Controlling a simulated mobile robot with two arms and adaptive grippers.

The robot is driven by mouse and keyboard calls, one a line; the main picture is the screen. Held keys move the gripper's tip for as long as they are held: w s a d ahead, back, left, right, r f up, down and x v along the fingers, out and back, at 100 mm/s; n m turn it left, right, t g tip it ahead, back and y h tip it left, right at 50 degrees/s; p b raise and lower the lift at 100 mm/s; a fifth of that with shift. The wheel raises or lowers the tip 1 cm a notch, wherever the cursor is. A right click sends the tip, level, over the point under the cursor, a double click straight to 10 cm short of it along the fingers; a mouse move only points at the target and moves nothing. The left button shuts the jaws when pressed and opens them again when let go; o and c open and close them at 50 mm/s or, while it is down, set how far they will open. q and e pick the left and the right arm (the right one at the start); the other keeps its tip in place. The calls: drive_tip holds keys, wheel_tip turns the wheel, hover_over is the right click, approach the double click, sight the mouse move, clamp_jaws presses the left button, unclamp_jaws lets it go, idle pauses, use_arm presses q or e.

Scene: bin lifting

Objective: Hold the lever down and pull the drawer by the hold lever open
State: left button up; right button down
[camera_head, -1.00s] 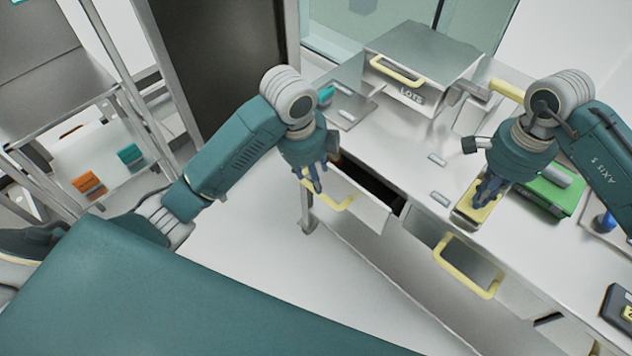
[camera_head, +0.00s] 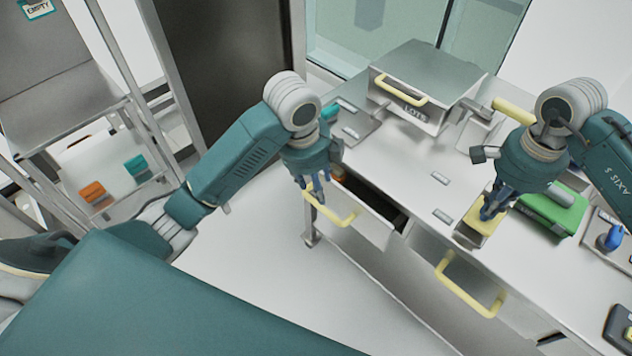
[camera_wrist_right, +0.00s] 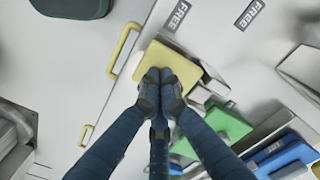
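The yellow hold lever (camera_head: 484,222) is a flat pad at the bench's front edge. My right gripper (camera_head: 490,213) rests on it with its fingers together; in the right wrist view the shut fingertips (camera_wrist_right: 158,76) touch the top of the yellow lever pad (camera_wrist_right: 158,56). The left drawer (camera_head: 370,222) stands partly open, its dark inside showing. My left gripper (camera_head: 314,186) is at the far left end of that drawer's yellow handle (camera_head: 335,213). Its fingers look spread, and I see nothing gripped between them.
Another drawer with a yellow handle (camera_head: 468,292) is to the right of the open one. A grey box (camera_head: 412,100) stands at the back of the bench. A green case (camera_head: 552,208) lies right of the lever. The floor before the bench (camera_head: 270,265) is clear.

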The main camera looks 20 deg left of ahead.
drive_tip(key=shift+r+p, duration=0.75)
drive_tip(key=shift+r, duration=1.35)
wheel_tip(320, 180, up, 12)
